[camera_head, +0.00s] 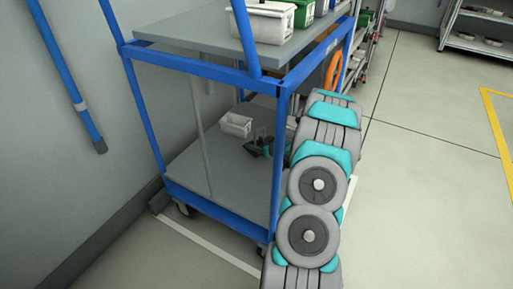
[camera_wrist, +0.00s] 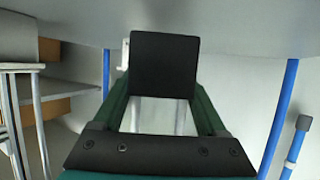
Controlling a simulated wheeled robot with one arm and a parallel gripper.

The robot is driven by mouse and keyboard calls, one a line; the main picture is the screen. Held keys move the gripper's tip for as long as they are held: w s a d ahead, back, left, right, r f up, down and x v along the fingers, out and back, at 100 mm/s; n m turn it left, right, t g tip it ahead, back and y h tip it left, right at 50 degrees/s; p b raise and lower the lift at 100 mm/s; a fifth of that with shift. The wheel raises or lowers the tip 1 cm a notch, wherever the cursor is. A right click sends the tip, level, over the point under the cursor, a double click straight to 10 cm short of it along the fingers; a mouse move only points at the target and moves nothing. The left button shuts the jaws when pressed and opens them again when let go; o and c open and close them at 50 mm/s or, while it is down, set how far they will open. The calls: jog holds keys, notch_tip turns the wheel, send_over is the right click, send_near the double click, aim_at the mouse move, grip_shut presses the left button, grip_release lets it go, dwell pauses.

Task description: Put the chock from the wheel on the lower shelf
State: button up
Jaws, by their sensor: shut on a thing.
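My gripper (camera_head: 258,148) reaches in between the two shelves of a blue-framed trolley, above its grey lower shelf (camera_head: 210,178). In the wrist view my gripper (camera_wrist: 162,92) is shut on a black block, which I take to be the chock (camera_wrist: 165,62). The chock sits between the green fingers. In the head view the chock is too small and dark to tell from the gripper. I cannot tell whether it touches the shelf. A trolley wheel (camera_head: 184,209) shows under the front left corner, with nothing clearly against it.
A white bin (camera_head: 236,124) stands on the lower shelf just behind my gripper. The upper shelf (camera_head: 205,30) lies overhead and carries bins. A blue corner post (camera_head: 279,165) stands close beside my arm. The lower shelf's front left part is bare.

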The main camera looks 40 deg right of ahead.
jog(key=shift+f, duration=1.2)
jog(key=o, duration=1.6)
jog(key=shift+f, duration=0.1)
jog(key=shift+c, duration=0.2)
jog(key=shift+s+r, duration=0.3)
jog(key=shift+s, duration=0.05)
jog(key=v, duration=1.1)
jog(key=shift+s, duration=0.1)
